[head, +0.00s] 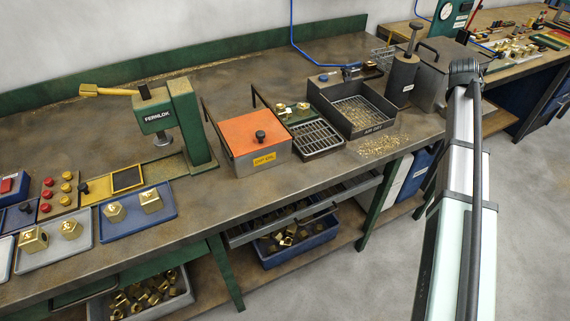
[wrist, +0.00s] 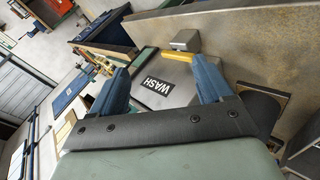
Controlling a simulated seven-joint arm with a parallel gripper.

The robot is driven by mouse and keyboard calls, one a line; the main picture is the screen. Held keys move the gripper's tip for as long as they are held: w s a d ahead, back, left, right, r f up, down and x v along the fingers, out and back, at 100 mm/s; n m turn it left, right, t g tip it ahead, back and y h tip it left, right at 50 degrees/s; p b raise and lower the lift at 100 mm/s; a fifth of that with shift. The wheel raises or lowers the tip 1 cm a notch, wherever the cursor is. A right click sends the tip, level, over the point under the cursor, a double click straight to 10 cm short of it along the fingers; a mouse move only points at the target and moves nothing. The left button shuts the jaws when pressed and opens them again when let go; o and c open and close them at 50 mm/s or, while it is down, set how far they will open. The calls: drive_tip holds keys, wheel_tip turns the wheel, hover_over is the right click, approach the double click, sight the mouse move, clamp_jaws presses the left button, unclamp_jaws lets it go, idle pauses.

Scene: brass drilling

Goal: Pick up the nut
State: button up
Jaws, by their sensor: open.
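Several blocky brass pieces that could be the nut sit on the bench in the head view. Two brass pieces (head: 151,201) stand in a blue tray (head: 132,231) at the left, and two more (head: 70,229) in a grey tray (head: 60,257) beside it. Smaller brass pieces (head: 303,107) lie behind the slotted rack. I cannot tell which one is the nut. My gripper (wrist: 161,66) is open in the wrist view, its blue fingers apart with nothing held. A grey lid marked WASH (wrist: 153,86) shows beyond and between the fingers. No nut is clear there.
A green FERMLOK press (head: 185,125) stands right of the trays. An orange-lidded box (head: 258,132), slotted rack (head: 318,139), AIR DRY tray (head: 352,105) and dark cylinder (head: 401,80) line the bench. Bins of brass parts (head: 150,290) sit below. Bare bench (head: 225,205) runs along the front.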

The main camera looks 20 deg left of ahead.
drive_tip(key=w+a+r+n+t+y, duration=0.2)
drive_tip(key=w+a+r+n, duration=0.15)
drive_tip(key=a+r, duration=0.85)
drive_tip(key=s+a+r+n+t+y, duration=0.1)
drive_tip(key=a+r+n+y, duration=0.1)
drive_tip(key=a, duration=1.1)
drive_tip(key=s+a+r+n+y, duration=0.1)
drive_tip(key=a+r+n+y, duration=0.15)
drive_tip(key=a, duration=1.15)
drive_tip(key=s+a+r+n+g+y, duration=0.1)
drive_tip(key=s+a+r+n+y, duration=0.15)
drive_tip(key=s+a, duration=0.8)
drive_tip(key=s+a+r+n+g+y, duration=0.1)
drive_tip(key=s+a+r+n+y, duration=0.2)
drive_tip(key=a, duration=1.4)
drive_tip(key=s+a+r+n+g+y, duration=0.1)
drive_tip(key=s+a+n+g+y, duration=0.1)
drive_tip(key=s+a, duration=0.95)
drive_tip(key=s+a+f+n+g, duration=0.1)
drive_tip(key=s+a, duration=0.5)
drive_tip(key=a, duration=0.3)
drive_tip(key=n+g+h, duration=0.3)
drive_tip(key=g+h, duration=0.4)
hover_over(111, 205)
drive_tip(key=d, duration=0.2)
wheel_tip(111, 205, down, 26)
drive_tip(key=shift+s+a+f, duration=0.15)
drive_tip(key=shift+f, duration=1.5)
drive_tip(key=shift+s+a+f, duration=0.15)
drive_tip(key=shift+f, duration=1.45)
